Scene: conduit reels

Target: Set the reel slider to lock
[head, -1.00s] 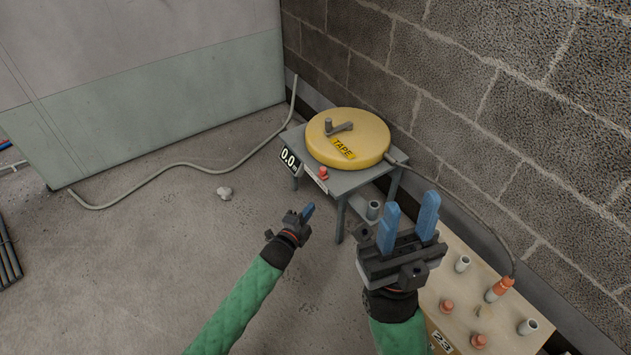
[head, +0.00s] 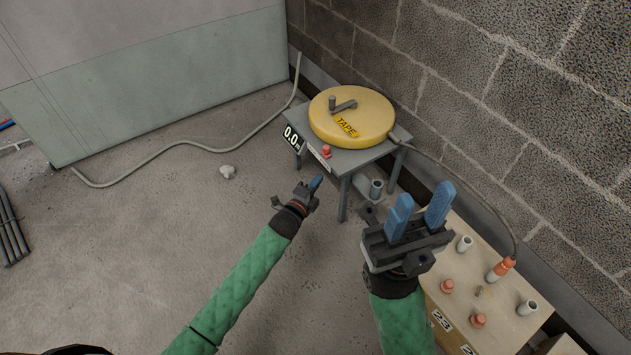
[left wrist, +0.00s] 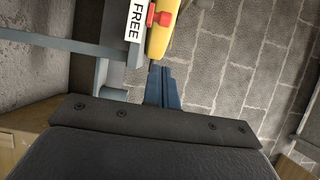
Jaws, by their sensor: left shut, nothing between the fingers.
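The yellow tape reel (head: 352,120) with a grey crank on top sits on a small grey table (head: 352,160). The red slider knob (head: 326,151) is at the table's front edge, beside a white label strip. In the left wrist view the red knob (left wrist: 162,18) is next to a label (left wrist: 134,20) reading FREE. My left gripper (head: 317,182) is shut and empty, just below and slightly left of the knob, apart from it. Its blue fingers (left wrist: 161,85) point toward the knob. My right gripper (head: 420,207) is open and empty, in front of the wooden box.
A wooden box (head: 500,328) with conduit stubs and red caps stands at right. A cable runs from the reel to it. Block wall is behind.

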